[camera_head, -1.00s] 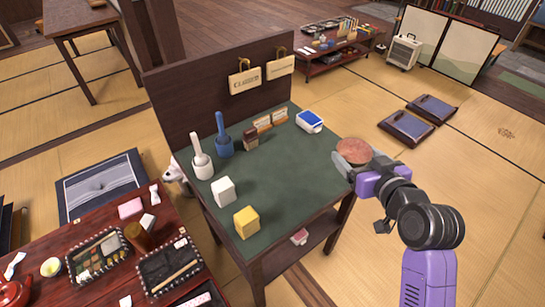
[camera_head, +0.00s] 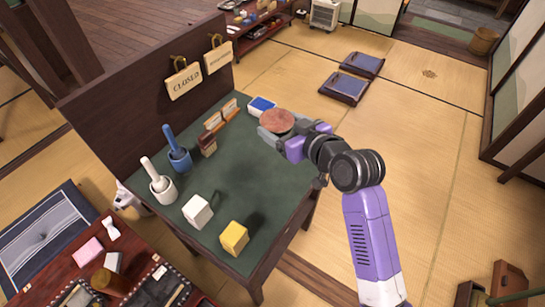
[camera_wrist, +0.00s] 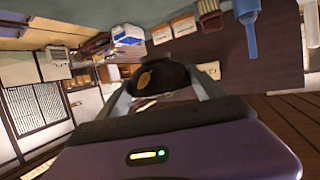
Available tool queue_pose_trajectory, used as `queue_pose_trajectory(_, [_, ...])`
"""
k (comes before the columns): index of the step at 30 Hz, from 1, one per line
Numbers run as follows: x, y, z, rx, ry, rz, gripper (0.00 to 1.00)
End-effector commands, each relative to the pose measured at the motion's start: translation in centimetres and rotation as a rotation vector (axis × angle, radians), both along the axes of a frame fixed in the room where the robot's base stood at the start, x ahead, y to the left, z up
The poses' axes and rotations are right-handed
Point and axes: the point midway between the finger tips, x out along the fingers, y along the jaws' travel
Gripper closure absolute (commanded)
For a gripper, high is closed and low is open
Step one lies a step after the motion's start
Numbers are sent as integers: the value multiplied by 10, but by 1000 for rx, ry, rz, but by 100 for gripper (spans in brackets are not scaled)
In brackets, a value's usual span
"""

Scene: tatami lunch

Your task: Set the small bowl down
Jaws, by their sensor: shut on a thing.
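The small bowl (camera_head: 277,121) is round and reddish brown in the head view. My gripper (camera_head: 270,128) is shut on it and holds it over the far right part of the green-topped table (camera_head: 250,180). Whether the bowl touches the table top cannot be told. In the wrist view the bowl (camera_wrist: 160,77) looks dark with a gold leaf-like mark, and it sits between the two fingers of my gripper (camera_wrist: 160,85). The fingers hide parts of its sides.
A blue-and-white box (camera_head: 262,106) stands just behind the bowl. The table's middle right is clear.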

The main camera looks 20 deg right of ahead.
Motion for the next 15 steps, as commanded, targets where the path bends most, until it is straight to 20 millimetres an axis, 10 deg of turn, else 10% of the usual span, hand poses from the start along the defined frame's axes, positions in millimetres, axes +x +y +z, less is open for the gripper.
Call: queue_pose_trajectory(15, [0,0,-90,-1,0,0,65])
